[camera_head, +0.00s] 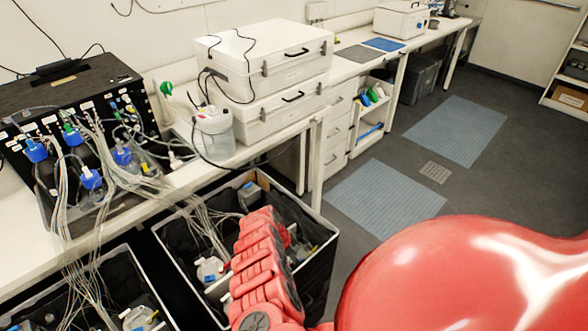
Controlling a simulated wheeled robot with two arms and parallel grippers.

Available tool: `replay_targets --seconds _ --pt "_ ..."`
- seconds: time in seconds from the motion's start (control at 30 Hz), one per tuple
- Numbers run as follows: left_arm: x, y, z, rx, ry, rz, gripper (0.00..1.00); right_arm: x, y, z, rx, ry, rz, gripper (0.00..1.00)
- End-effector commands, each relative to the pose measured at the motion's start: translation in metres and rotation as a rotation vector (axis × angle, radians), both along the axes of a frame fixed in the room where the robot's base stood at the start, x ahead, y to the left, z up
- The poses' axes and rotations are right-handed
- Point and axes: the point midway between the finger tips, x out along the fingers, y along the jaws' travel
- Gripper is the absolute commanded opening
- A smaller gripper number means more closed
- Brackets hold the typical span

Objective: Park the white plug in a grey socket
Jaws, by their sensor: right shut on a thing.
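My right gripper (264,262) is a red segmented shape in the lower middle, in front of a black-lined crate. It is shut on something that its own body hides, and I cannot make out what. A small white bit shows at its left edge, too small to name. The black box (70,88) on the bench at left has rows of small fittings and tubes on its front. Grey sockets cannot be told apart there. A small pale pinkish-white fitting (176,161) lies at the box's right end; I cannot tell if it is the white plug. My left gripper is out of view.
A clear canister (214,135) stands beside two stacked white cases (290,100). A large red part of my arm fills the lower right.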

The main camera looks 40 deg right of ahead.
Motion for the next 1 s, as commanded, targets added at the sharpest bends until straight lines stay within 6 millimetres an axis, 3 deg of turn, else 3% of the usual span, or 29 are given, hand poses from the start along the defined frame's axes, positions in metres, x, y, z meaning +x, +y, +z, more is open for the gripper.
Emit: replay_targets --seconds 0.4,0.43,0.6,1.0 --pt "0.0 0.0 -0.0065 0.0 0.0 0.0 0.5 -0.0001 -0.0001 -0.0071 0.0 0.0 0.0 0.0" --pt "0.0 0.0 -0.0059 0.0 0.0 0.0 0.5 -0.0001 -0.0001 -0.0065 0.0 0.0 0.0 0.2" --pt "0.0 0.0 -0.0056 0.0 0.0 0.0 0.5 -0.0001 -0.0001 -0.0061 0.0 0.0 0.0 0.51" --pt "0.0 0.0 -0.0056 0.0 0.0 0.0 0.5 -0.0021 0.0003 -0.0071 0.002 0.005 -0.002 0.51"
